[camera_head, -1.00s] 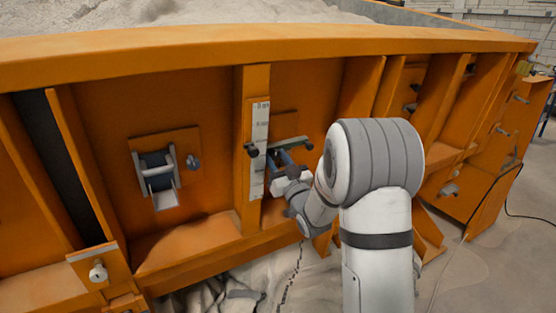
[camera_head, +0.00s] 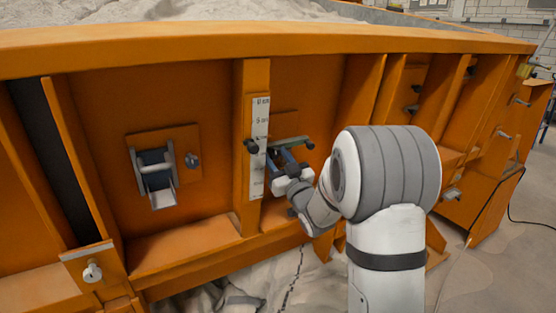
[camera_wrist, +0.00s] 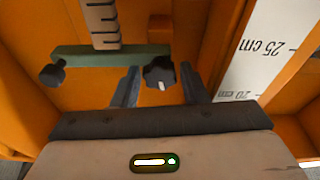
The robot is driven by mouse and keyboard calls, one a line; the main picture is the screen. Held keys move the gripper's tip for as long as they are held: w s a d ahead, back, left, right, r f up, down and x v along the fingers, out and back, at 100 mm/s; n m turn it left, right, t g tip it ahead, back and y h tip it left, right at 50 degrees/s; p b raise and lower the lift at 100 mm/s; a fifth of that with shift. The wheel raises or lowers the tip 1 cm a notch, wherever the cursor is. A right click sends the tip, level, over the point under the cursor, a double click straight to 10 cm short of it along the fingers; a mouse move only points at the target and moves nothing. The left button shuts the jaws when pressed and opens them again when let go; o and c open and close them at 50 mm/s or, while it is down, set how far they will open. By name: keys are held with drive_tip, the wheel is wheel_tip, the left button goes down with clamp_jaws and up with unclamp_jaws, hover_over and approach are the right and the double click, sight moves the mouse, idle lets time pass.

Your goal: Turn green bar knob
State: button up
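A dull green bar (camera_head: 290,142) is mounted on the orange wall, right of the white scale strip. In the wrist view the green bar (camera_wrist: 105,56) runs across the top, with one dark knob (camera_wrist: 52,74) far left and another knob (camera_wrist: 160,73) between my fingers. My gripper (camera_wrist: 160,70) is open, a finger on each side of that knob, with gaps visible. In the head view my gripper (camera_head: 284,158) is just below the bar, partly hidden.
The white scale strip (camera_head: 258,150) stands on an orange upright close left of my gripper; it also shows at right in the wrist view (camera_wrist: 262,50). A roller bracket (camera_head: 155,175) with a small knob is farther left. Orange ribs (camera_head: 362,95) stand to the right.

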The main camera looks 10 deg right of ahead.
drive_tip(key=b+v, duration=0.2)
drive_tip(key=v, duration=0.5)
drive_tip(key=shift+s+f, duration=0.15)
drive_tip(key=shift+s, duration=0.25)
drive_tip(key=shift+d+h, duration=0.1)
drive_tip(key=shift+h, duration=0.2)
drive_tip(key=s+a+f+m+g+h+p, duration=0.1)
drive_tip(key=s+f+m+g+h, duration=0.1)
drive_tip(key=s+g, duration=0.7)
drive_tip(key=s+a+f+m+g+h+p, duration=0.1)
drive_tip(key=s+f+g+h, duration=0.3)
drive_tip(key=s, duration=1.7)
wheel_tip(320, 180, down, 3)
drive_tip(key=m+g+p, duration=0.1)
drive_tip(key=g, duration=0.4)
drive_tip(key=shift+s+r+m+g, duration=0.25)
drive_tip(key=shift+s+m+g, duration=0.05)
drive_tip(key=shift+s+g, duration=0.1)
drive_tip(key=shift+a, duration=0.1)
